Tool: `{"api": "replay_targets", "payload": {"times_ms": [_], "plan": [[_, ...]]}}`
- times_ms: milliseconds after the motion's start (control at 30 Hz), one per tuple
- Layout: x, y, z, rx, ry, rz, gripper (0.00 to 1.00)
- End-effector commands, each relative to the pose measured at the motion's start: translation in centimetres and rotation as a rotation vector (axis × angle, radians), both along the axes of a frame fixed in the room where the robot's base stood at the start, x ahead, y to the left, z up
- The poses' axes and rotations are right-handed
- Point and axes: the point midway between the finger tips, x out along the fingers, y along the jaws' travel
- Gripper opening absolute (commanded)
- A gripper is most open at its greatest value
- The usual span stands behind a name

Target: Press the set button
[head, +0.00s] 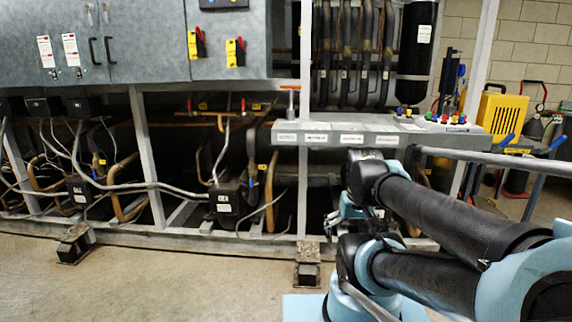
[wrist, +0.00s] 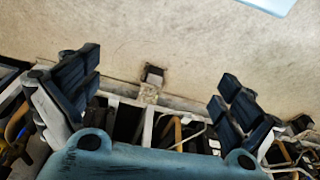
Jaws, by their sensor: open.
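A long grey control box (head: 385,133) juts from the compressor rack at the right in the head view. Several small coloured buttons or knobs (head: 445,119) sit on its top towards the right end. Their labels are too small to read, so I cannot tell which one is the set button. My gripper (wrist: 158,78) is open and empty in the wrist view, its dark pads wide apart. It faces the floor and the rack's lower frame. In the head view my arm stands in front of the box, and the gripper is mostly hidden behind the arm.
Grey cabinets (head: 95,40) with red and yellow switches fill the upper left. Pipes, cables and black compressors (head: 226,203) fill the lower rack. A yellow case (head: 502,115) and tools stand at the far right. The concrete floor (head: 150,285) in front is clear.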

Motion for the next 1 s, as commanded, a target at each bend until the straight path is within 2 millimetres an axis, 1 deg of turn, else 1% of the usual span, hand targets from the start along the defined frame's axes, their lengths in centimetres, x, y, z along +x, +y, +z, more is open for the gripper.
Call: {"api": "replay_targets", "payload": {"times_ms": [167,200,367,400,467,500,533,633,1000], "plan": [[0.0,0.0,0.0,0.001,0.0,0.0,1.0],[0.0,0.0,0.0,0.001,0.0,0.001,0.98],[0.0,0.0,0.0,0.0,0.0,0.001,0.61],[0.0,0.0,0.0,0.0,0.0,0.001,0.52],[0.0,0.0,0.0,0.0,0.0,0.002,0.39],[0.7,0.0,-0.4,-0.001,0.01,0.002,0.3],[0.9,0.0,-0.4,-0.001,0.012,0.002,0.23],[0.9,0.0,-0.4,-0.001,0.012,0.002,0.0],[0.9,0.0,-0.4,-0.001,0.012,0.002,0.0]]}}
